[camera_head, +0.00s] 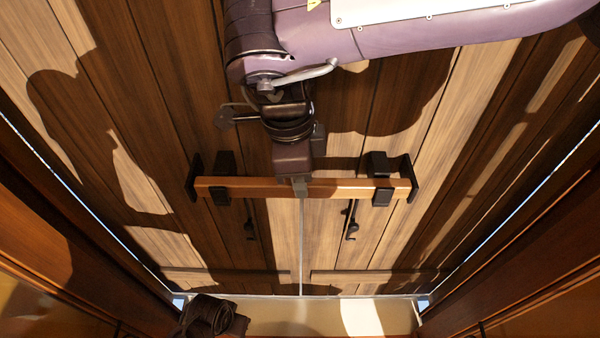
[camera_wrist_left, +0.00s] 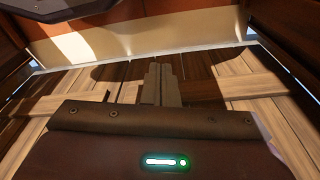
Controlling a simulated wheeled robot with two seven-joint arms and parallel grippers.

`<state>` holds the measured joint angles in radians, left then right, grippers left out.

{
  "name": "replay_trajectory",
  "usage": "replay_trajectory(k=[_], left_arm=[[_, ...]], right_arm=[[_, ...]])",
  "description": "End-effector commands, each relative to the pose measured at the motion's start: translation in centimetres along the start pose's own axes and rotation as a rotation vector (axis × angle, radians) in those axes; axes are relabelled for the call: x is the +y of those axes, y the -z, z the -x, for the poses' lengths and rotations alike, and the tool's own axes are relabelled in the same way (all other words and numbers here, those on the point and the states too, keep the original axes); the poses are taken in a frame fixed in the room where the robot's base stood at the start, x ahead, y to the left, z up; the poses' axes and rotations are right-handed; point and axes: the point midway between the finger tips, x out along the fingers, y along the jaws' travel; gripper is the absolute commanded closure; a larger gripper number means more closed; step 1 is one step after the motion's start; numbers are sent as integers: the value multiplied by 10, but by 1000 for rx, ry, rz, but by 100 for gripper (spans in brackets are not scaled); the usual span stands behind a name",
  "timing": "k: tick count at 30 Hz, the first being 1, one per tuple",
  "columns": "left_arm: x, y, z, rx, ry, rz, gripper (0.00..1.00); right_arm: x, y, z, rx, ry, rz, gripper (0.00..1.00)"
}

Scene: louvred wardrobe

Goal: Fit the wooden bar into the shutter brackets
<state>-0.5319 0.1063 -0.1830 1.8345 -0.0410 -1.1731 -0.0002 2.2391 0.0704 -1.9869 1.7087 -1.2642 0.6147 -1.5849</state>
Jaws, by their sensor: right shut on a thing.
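The wooden bar (camera_head: 262,188) is orange-brown and lies level across both shutter doors in the head view. Black shutter brackets stand at its left (camera_head: 222,163) and right (camera_head: 379,163) parts. Dark bracket parts show above the bar and overlap its lower edge. I cannot tell whether the bar is fully seated. My right gripper (camera_head: 300,187) is shut on the bar near its middle. My left gripper shows partly at the bottom of the head view (camera_head: 212,318). In the left wrist view its fingers (camera_wrist_left: 161,82) are together, with nothing seen between them.
Black end pieces (camera_head: 193,178) flank the bar. Two dark handles hang below it, at the left (camera_head: 249,222) and right (camera_head: 351,222). Wooden side walls (camera_head: 40,250) close in on both sides, and a pale ledge (camera_head: 320,317) runs along the bottom.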

Motion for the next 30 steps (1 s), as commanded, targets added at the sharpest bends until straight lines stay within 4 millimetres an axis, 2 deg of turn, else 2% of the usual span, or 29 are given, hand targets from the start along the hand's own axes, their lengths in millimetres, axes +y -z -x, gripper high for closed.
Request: replay_trajectory(k=[1, 5, 16, 18, 30], left_arm=[[0, 0, -1, -1, 0, 0, 100], [0, 0, -1, -1, 0, 0, 100], [0, 0, 0, -1, 0, 0, 100], [0, 2, 2, 7, 1, 1, 100], [-11, -22, -58, 17, 15, 26, 100]], right_arm=[[0, 0, 0, 0, 0, 0, 77], [0, 0, 0, 0, 0, 0, 60], [0, 0, 5, -1, 2, -1, 59], [-1, 0, 14, -1, 2, -1, 59], [0, 0, 99, -2, 2, -1, 59]])
